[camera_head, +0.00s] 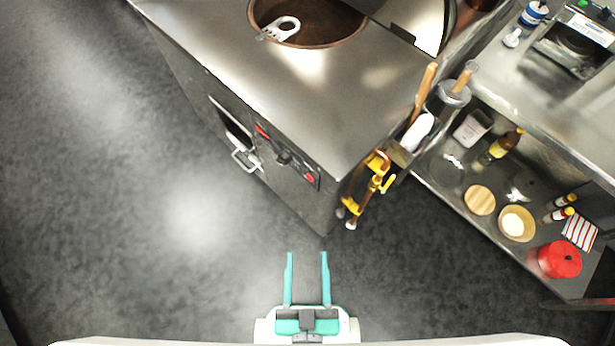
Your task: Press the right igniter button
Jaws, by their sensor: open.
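The tandoor cabinet (330,105) stands at upper centre, with a steel top and a round opening. Its front panel carries a small control strip with a dark knob (283,157). A red button (309,178) sits at the right end of the strip, and a red mark (262,131) is at the left end. These are small, and I cannot read any labels. My gripper (307,256) is at the bottom centre over the floor. Its two teal fingers are apart and empty, pointing toward the cabinet and well clear of the button.
Yellow pipe fittings (370,185) stick out at the cabinet's right corner. A handle (246,160) projects from the front panel. A steel shelf (460,195) with a red pot (560,259) and several containers stands at right. The floor (120,220) at left is free.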

